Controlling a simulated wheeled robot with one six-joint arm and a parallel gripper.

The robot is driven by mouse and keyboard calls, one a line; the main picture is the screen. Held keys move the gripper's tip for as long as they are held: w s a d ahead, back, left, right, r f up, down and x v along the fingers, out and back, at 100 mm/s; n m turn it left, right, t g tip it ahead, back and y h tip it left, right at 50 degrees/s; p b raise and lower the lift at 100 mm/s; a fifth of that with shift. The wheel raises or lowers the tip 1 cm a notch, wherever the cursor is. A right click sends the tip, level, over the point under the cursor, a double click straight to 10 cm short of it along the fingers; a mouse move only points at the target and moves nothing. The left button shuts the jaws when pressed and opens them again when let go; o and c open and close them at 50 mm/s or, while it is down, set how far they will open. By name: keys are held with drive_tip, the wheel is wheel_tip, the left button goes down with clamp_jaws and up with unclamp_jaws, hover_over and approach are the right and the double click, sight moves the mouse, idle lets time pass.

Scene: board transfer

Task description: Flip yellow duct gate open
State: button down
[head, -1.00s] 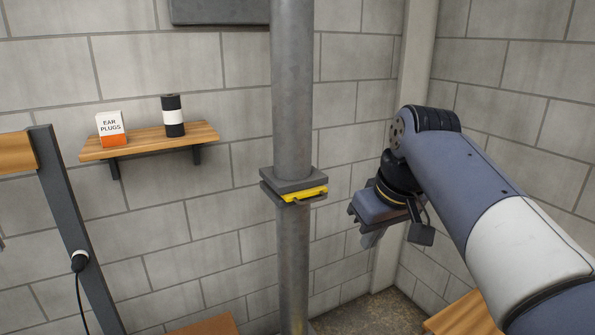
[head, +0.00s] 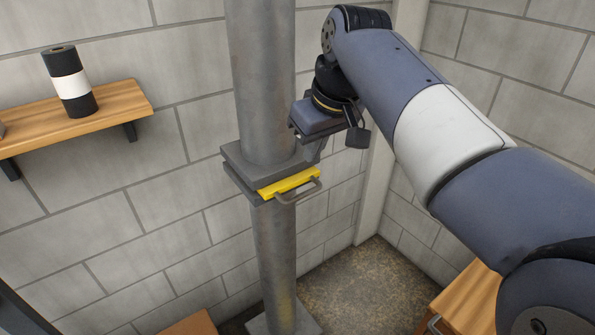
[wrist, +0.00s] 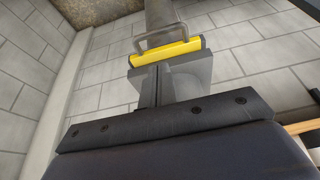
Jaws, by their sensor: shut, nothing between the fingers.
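The yellow duct gate (head: 288,184) is a flat yellow bar with a grey metal handle (head: 300,193), set at the flange (head: 240,172) of a vertical grey duct. In the wrist view the yellow bar (wrist: 180,52) and its looped handle (wrist: 160,38) show just beyond my fingertips. My gripper (head: 314,153) is close to the flange, on its right side in the head view and slightly above the yellow bar. Its fingers (wrist: 158,66) are shut and empty. I cannot tell whether they touch the gate; the fingers are partly hidden in the head view.
The grey duct (head: 262,80) runs from the top of the view to a base plate on the floor. A wooden shelf (head: 115,103) with a black and white cylinder (head: 70,82) is on the left wall. A wooden surface (head: 468,300) stands at lower right.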

sight(302, 180)
drive_tip(key=x, duration=1)
idle(0.4)
drive_tip(key=s+d+b, duration=0.1)
drive_tip(key=s+d, duration=0.6)
drive_tip(key=s, duration=0.3)
drive_tip(key=shift+s+b, duration=0.3)
drive_tip(key=shift+b, duration=0.05)
